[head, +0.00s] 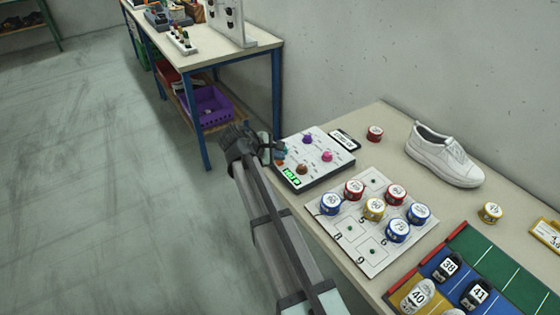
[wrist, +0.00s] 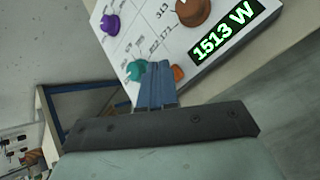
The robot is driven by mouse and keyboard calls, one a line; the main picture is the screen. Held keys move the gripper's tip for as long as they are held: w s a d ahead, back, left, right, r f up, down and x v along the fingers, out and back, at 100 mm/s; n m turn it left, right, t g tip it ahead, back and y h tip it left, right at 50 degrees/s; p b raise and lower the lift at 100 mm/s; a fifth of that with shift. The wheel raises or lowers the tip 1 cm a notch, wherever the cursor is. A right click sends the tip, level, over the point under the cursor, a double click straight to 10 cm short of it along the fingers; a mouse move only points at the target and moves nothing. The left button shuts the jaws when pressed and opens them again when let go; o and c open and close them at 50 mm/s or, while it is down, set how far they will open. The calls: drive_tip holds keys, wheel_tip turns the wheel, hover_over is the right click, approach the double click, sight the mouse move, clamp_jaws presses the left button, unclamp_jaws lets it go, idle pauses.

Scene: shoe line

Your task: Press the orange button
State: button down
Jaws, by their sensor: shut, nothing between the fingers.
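The control box (head: 335,163) is white, with colored knobs and a lit green display, and lies on the table. The orange button (wrist: 178,73) is small and shows in the wrist view, on the box face near its edge, just right of my fingertips. My gripper (wrist: 158,66) is shut and empty, its blue fingers over the box face between the teal knob (wrist: 137,70) and the orange button. I cannot tell whether the fingertips touch the panel.
A purple knob (head: 307,138) and a magenta knob (head: 327,156) stand farther across the box. A numbered board (head: 345,232) with several round tins is in front.

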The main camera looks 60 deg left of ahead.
sight(277, 163)
drive_tip(key=shift+r, duration=0.2)
drive_tip(key=shift+r, duration=3)
drive_tip(key=c, duration=1.8)
unclamp_jaws()
